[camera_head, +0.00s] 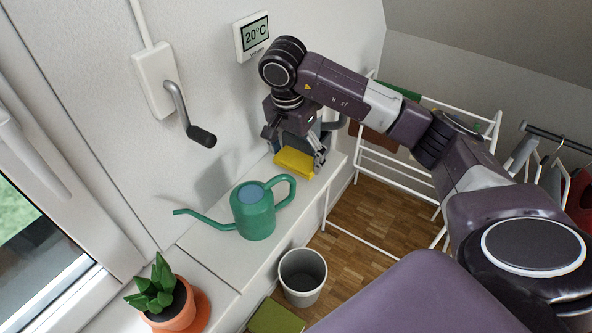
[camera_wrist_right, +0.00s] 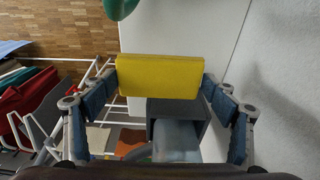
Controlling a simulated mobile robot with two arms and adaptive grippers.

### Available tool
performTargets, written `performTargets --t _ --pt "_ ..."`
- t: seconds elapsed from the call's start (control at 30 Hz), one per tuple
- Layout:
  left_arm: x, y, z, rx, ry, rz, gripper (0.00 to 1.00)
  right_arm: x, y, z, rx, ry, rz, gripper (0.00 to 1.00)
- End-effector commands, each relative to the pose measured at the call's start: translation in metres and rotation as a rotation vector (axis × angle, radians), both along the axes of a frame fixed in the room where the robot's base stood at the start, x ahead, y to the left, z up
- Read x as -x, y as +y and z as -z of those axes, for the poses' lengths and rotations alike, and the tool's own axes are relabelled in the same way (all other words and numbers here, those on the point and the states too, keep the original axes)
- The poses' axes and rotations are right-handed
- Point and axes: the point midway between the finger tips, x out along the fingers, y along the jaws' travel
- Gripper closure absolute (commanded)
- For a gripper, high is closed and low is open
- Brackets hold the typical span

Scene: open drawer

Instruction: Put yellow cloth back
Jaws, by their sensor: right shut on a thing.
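The yellow cloth (camera_head: 294,162) is a folded, flat block over the far end of the white ledge (camera_head: 205,243). My right gripper (camera_head: 296,158) is shut on it. In the right wrist view the cloth (camera_wrist_right: 159,75) spans between the two fingertips, gripped at its ends. A dark grey, open-topped box (camera_wrist_right: 178,107) with a grey-blue thing at it shows right by the cloth in that view; I cannot tell whether they touch. In the head view the gripper hides most of that spot. My left gripper is not in view.
A green watering can (camera_head: 254,212) stands on the ledge, nearer than the cloth. A potted plant (camera_head: 168,305) is at the lower left. A grey bin (camera_head: 302,278) stands below. A white drying rack (camera_head: 372,187) is close on the right. A wall thermostat (camera_head: 252,36) hangs above.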

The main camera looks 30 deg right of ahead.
Motion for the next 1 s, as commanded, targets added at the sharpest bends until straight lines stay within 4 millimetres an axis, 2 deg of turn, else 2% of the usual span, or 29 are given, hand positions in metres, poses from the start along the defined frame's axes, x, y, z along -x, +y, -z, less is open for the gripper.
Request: performTargets --t 0.03,0.13,0.27,0.5,0.9,0.93,1.0 --pt "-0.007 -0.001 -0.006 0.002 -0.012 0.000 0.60 0.001 0.000 0.006 0.000 0.003 0.000 0.44" --pt "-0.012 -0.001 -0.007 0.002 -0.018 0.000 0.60 0.000 0.000 0.017 0.000 0.001 0.002 0.44" --pt "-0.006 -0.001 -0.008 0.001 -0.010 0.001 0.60 0.000 0.000 0.025 -0.001 0.001 0.001 0.44" --pt "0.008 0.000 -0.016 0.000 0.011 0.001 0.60 0.001 0.000 0.055 0.000 0.002 0.000 0.44" --pt "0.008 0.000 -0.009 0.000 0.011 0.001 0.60 0.000 0.000 0.064 0.001 -0.001 0.000 0.44" --pt "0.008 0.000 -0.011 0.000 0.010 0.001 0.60 0.000 0.000 0.062 0.000 -0.002 0.000 0.18" --pt "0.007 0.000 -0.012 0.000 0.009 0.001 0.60 0.000 0.000 0.062 0.001 -0.001 0.000 0.10"
